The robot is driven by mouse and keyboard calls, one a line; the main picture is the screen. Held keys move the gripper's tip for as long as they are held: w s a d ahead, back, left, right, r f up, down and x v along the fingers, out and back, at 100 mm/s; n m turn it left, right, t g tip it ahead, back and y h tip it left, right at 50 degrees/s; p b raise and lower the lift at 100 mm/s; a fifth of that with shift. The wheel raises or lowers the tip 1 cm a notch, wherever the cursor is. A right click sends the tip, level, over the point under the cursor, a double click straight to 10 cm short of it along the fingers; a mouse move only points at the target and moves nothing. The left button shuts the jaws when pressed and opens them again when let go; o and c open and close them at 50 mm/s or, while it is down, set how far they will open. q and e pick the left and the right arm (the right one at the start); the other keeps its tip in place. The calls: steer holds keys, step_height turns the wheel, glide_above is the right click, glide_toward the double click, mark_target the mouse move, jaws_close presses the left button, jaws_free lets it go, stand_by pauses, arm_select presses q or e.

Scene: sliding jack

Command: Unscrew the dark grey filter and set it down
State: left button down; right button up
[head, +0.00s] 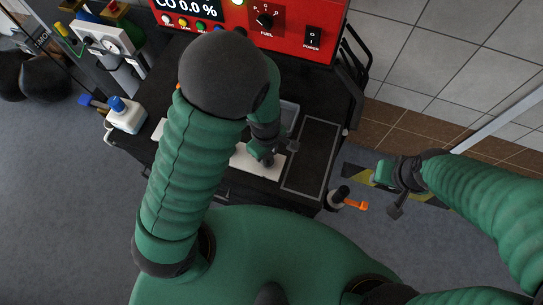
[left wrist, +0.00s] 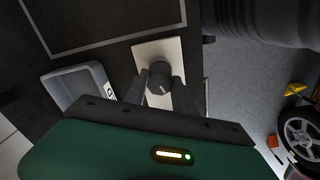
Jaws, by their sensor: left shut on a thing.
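The dark grey filter (left wrist: 160,78) is a round knob-like piece standing over a white plate (left wrist: 150,50) in the left wrist view. My left gripper (left wrist: 161,90) has one finger on each side of it and is shut on it. I cannot tell whether the filter still touches the plate. In the head view my left gripper (head: 270,153) is low over the white plate (head: 243,158) on the black cart top, and the filter is hidden there. My right gripper (head: 388,188) hangs over the floor to the right of the cart, away from the filter; its fingers are unclear.
A grey tray (left wrist: 75,88) lies beside the plate. A bare outlined area (head: 316,150) is on the cart's right side. A red analyser (head: 290,30) stands at the back. A white bottle with blue cap (head: 124,114) is at left. An orange-ended lever (head: 345,200) juts out in front.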

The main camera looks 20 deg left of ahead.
arm_select(q)
steer(key=n, duration=0.2)
steer(key=s+n, duration=0.1)
steer(key=n, duration=0.2)
steer(key=shift+a+f, duration=0.15)
steer(key=c, duration=1.4)
jaws_free()
steer(key=shift+s, duration=0.1)
steer(key=o, duration=0.5)
steer(key=shift+s, duration=0.3)
steer(key=shift+c, duration=0.2)
steer(key=shift+w, duration=0.1)
arm_select(e)
steer(key=shift+s+a+r, duration=0.15)
steer(key=shift+s+a, duration=0.15)
steer(key=shift+a, duration=0.3)
arm_select(q)
steer(key=shift+w, duration=0.1)
arm_select(e)
steer(key=shift+d, duration=0.1)
